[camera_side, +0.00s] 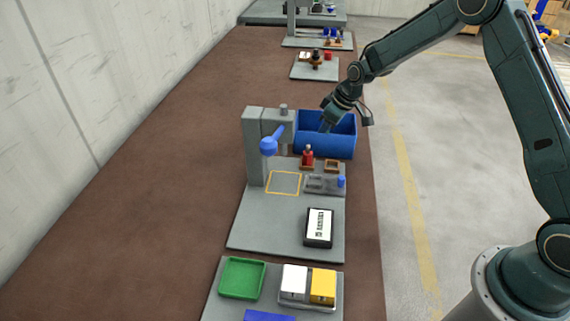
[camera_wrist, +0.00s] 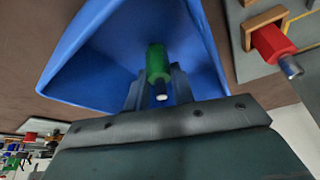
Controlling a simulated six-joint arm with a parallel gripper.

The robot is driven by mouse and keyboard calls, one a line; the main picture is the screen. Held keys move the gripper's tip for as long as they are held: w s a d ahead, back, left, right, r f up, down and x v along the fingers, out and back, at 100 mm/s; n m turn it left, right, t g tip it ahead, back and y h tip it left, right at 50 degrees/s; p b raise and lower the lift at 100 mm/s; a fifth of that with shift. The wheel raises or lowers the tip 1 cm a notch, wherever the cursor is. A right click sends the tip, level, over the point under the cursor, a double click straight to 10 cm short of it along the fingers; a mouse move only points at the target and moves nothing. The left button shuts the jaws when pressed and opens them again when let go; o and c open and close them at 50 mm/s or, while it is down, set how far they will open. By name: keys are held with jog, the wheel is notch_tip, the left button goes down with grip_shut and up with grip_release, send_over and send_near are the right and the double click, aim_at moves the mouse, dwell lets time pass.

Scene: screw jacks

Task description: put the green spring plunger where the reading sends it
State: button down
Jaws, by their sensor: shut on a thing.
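The green spring plunger (camera_wrist: 158,62) is between the fingers of my gripper (camera_wrist: 157,84) in the wrist view, its pale metal tip toward the camera. My gripper is shut on it. The blue bin (camera_wrist: 95,50) lies beyond and around the plunger in that view. In the side view my gripper (camera_side: 326,123) reaches down into the opening of the blue bin (camera_side: 328,148). The plunger is not clearly visible there. A black device with a white display (camera_side: 319,226) lies on the grey base plate; its text is too small to read.
A red plunger (camera_side: 308,156) stands in a brown holder beside the bin; it also shows in the wrist view (camera_wrist: 272,42). A grey press with a blue lever (camera_side: 269,146) stands left of the bin. A green tray (camera_side: 242,279) and white and yellow boxes (camera_side: 323,287) are in front.

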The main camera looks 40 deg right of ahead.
jog(key=c, duration=1.2)
grip_release()
jog(key=shift+f, duration=0.1)
jog(key=shift+v, duration=6.15)
